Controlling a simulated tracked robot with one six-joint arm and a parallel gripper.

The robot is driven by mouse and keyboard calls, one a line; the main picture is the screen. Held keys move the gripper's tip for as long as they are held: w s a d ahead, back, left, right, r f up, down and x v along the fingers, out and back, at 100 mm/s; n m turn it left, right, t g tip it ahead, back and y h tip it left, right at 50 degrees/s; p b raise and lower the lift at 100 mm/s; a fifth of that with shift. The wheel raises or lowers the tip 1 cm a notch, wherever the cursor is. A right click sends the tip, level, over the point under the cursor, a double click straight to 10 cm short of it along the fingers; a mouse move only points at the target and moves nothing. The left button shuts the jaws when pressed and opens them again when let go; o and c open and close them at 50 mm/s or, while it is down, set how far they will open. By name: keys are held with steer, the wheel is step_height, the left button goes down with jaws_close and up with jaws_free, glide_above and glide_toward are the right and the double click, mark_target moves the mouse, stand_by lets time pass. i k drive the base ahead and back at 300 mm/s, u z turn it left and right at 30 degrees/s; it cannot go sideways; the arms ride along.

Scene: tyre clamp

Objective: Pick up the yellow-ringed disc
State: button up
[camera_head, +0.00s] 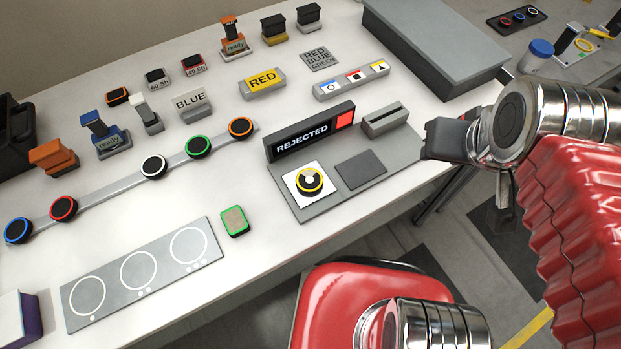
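The yellow-ringed disc (310,181) has a black rim with a yellow ring and a pale mark in its middle. My gripper (442,139) is at the right, over the table's right edge and well apart from the disc. I see it from the side, and its fingertips cannot be made out. Nothing shows clearly in its grasp.
A slotted grey block (385,120) and a dark flat pad (361,169) share the base plate. Several coloured-ring discs sit on a long rail (107,191) to the left. A plate with three white circles (143,272) and a green-edged tile (235,221) lie in front.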

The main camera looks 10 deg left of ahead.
mark_target(309, 181)
steer(key=k, duration=1.7)
steer(key=u, duration=1.25)
steer(key=i, duration=1)
